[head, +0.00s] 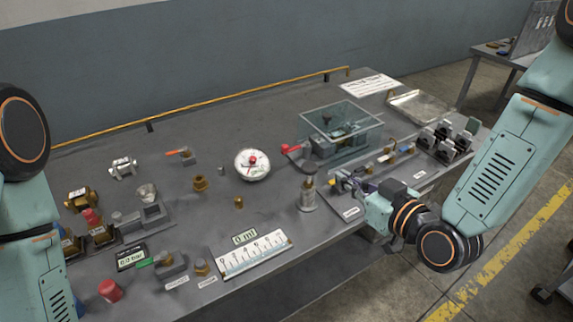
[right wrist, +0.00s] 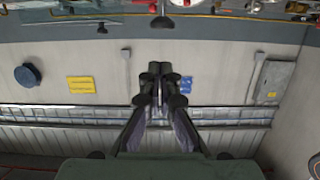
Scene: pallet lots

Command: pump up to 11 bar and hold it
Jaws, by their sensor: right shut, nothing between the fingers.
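A round white dial gauge (head: 252,165) with a red centre lies mid-bench. A black display reading about 0.0 bar (head: 131,257) sits at the left front. A red-ended handle (head: 290,148) sticks out left of a grey block under a clear cover (head: 342,122). My right gripper (head: 342,182) is just right of this cylinder, above the bench edge; touching or apart is unclear. In the right wrist view its fingers (right wrist: 160,72) are together and empty. My left gripper is out of view.
A white scale plate (head: 250,255) with a 0 ml display lies at the front. Brass and red fittings (head: 90,215) crowd the left. A small valve with an orange lever (head: 180,154) stands behind. A metal tray (head: 420,107) is back right.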

